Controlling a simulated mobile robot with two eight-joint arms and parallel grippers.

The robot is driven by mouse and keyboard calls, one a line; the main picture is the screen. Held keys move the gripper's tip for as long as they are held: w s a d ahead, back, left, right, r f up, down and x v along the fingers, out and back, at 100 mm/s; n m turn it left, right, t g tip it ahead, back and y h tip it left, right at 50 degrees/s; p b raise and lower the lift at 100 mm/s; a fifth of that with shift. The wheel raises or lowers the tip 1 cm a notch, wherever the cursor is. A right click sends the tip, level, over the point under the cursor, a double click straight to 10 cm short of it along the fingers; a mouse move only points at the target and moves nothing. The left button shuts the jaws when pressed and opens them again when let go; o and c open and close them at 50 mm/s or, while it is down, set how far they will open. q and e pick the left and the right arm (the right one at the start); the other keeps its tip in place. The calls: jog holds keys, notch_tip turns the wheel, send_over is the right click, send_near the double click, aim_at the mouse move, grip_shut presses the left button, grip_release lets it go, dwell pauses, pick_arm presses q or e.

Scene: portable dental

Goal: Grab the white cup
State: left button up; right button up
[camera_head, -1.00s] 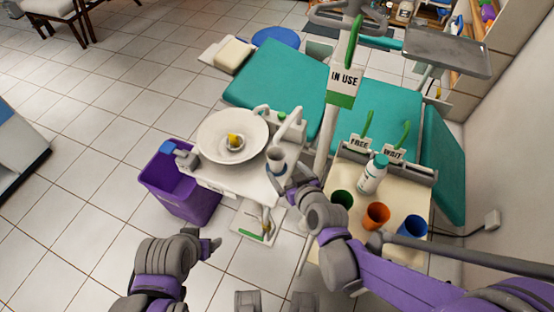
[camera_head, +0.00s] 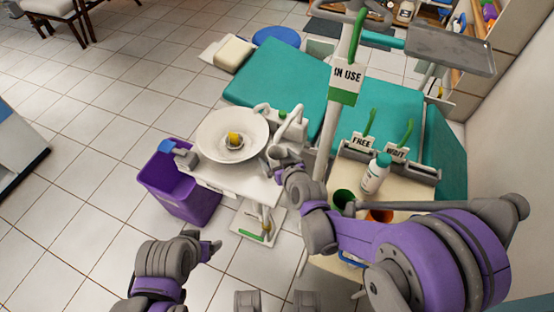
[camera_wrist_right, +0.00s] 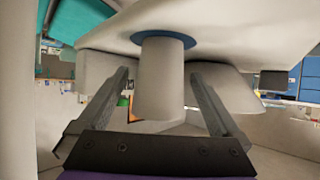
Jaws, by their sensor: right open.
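The white cup (camera_wrist_right: 160,85) shows in the right wrist view as a plain pale cylinder. It appears upside down there, its base on a blue ring (camera_wrist_right: 188,42) on a white surface. My right gripper (camera_wrist_right: 158,76) is open, one finger on each side of the cup, with gaps visible. In the head view the right gripper (camera_head: 284,172) is at the right edge of the white dental unit (camera_head: 232,182); the cup is hard to make out there. My left gripper (camera_head: 213,245) is low, left of centre, away from the cup; its jaws are unclear.
A round basin (camera_head: 215,125) and a curved spout (camera_head: 292,118) are beside the right gripper. A pole with an IN USE sign (camera_head: 346,77) stands to the right. A white bottle (camera_head: 374,178) and a green cup (camera_head: 343,197) stand on the side table. A purple bin (camera_head: 185,195) is at left.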

jog(key=c, duration=1.4)
jog(key=shift+o, duration=0.2)
